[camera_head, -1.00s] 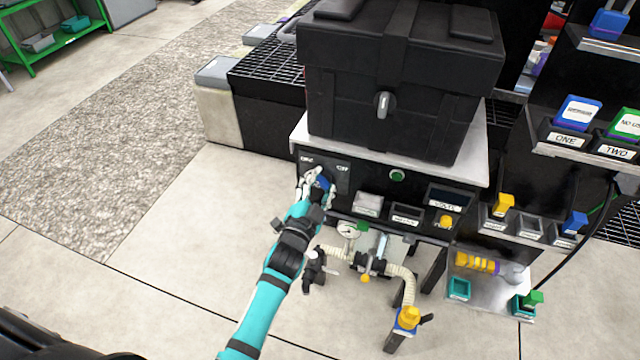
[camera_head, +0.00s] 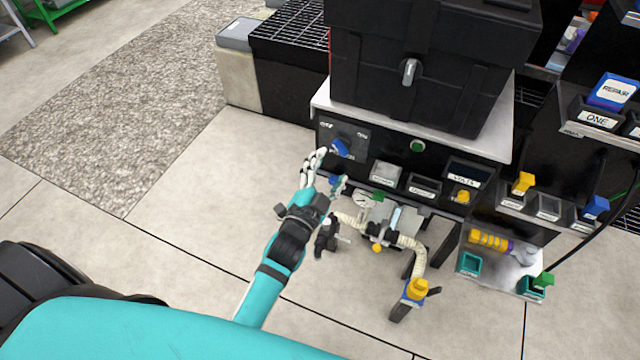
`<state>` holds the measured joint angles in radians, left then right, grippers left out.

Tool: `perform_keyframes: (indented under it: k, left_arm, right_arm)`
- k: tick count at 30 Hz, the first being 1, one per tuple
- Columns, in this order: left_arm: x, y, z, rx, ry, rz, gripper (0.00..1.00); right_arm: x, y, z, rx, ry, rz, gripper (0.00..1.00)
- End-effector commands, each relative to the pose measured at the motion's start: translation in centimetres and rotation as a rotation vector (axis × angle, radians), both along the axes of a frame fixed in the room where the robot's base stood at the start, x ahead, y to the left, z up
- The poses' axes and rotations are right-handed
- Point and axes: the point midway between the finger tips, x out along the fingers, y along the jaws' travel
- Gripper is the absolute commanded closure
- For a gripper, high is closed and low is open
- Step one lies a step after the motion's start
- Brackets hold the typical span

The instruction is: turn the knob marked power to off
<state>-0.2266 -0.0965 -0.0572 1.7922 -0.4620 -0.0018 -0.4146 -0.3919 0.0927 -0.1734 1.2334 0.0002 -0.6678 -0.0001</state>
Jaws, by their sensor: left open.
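The blue knob (camera_head: 341,147) is on a dark plate at the left end of the black front panel (camera_head: 434,160). White labels sit at the upper left and upper right of its plate, too small to read surely. The knob looks tilted toward the upper left. My left gripper (camera_head: 329,167) is open and empty, just in front of and below the knob. Its pale fingers are spread, and they look apart from the knob. My right gripper is not in view.
A black case (camera_head: 425,70) with a grey latch stands on top of the panel housing. A green button (camera_head: 418,146) and labelled bins are right of the knob. A gauge (camera_head: 364,200) and cream hose (camera_head: 408,250) lie below. Open floor is at left.

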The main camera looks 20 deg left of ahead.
Motion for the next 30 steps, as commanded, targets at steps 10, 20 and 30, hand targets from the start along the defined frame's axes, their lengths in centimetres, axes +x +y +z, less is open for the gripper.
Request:
perform_keyframes:
  k: [10,20,30]
  left_arm:
    - [-5.4,0.1,0.0,-0.002,0.000,0.000,0.33]
    - [-5.9,0.2,0.0,-0.001,-0.001,-0.001,0.33]
    - [-5.9,0.1,-0.5,-0.008,0.012,-0.001,0.33]
  right_arm:
    - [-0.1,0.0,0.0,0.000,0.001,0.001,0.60]
    - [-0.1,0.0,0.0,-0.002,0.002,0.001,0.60]
    - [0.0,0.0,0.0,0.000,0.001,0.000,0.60]
